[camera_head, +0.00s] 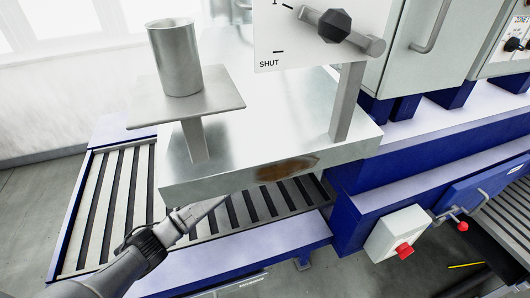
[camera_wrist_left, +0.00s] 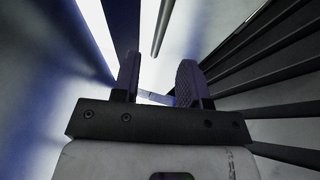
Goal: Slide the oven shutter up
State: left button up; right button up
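A white panel (camera_head: 275,45) marked "SHUT" stands at the top middle of the head view. A grey bar with a faceted black knob (camera_head: 335,24) crosses its right side, above the level of the word. I cannot tell which surface is the oven shutter itself; the panel's top is cut off. My left gripper (camera_head: 208,212) is low in front of the steel housing (camera_head: 225,182), over the slatted conveyor and well below the knob. In the left wrist view its two fingers (camera_wrist_left: 160,82) stand apart with nothing clearly held between them. My right gripper is not in view.
A steel cup (camera_head: 175,60) stands on a small raised plate (camera_head: 215,103) left of the panel. A grey post (camera_head: 346,103) rises below the knob. The slatted conveyor (camera_head: 115,200) runs under the housing. A box with a red button (camera_head: 403,250) sits at lower right.

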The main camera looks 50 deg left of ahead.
pick_arm(q)
jog(key=shift+s+a+f+p, duration=0.1)
jog(key=shift+s+f+p, duration=0.15)
jog(key=shift+s, duration=1.05)
jog(key=shift+s+f+p, duration=0.1)
jog(key=shift+s+f, duration=0.1)
jog(key=shift+s, duration=1.1)
